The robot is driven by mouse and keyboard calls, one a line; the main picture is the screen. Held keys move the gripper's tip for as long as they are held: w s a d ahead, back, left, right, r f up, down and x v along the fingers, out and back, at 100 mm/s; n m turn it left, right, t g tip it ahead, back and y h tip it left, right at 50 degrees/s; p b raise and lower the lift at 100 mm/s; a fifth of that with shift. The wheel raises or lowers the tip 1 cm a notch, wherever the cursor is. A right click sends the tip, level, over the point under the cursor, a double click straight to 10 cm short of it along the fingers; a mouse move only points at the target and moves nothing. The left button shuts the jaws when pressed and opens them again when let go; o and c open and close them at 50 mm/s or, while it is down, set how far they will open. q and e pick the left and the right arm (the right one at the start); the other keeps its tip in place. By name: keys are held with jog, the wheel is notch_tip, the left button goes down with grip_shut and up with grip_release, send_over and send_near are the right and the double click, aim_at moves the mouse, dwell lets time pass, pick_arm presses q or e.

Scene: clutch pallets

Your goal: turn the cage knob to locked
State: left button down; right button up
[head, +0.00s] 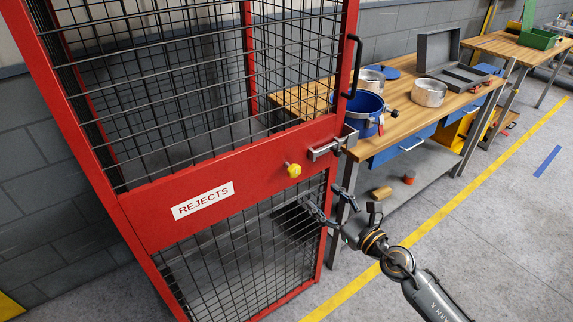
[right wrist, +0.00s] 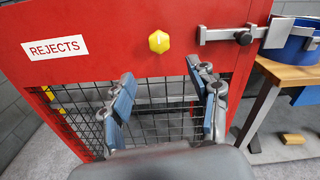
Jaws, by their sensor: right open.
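The red rejects cage (head: 150,208) fills the left and middle of the head view, its door shut against the frame. The yellow cage knob (head: 293,170) sits on the red panel, right of the REJECTS label (head: 203,200). It also shows in the right wrist view (right wrist: 159,42), above the fingers. A grey sliding bolt (head: 332,146) lies at the panel's right edge. My right gripper (head: 326,200) is open and empty, below and right of the knob, apart from it. It also shows in the right wrist view (right wrist: 166,100). My left gripper is not in view.
A wooden workbench (head: 400,115) stands right of the cage, with a blue bucket (head: 368,112), a metal pot (head: 428,93) and an open grey case (head: 437,52). A black door handle (head: 354,66) juts out above the bolt.

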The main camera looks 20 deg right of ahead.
aim_at(296, 173)
jog(key=x, duration=1.3)
jog(key=shift+w+a, duration=0.1)
jog(key=shift+w, duration=0.2)
jog(key=shift+r, duration=0.1)
jog(key=c, duration=1.2)
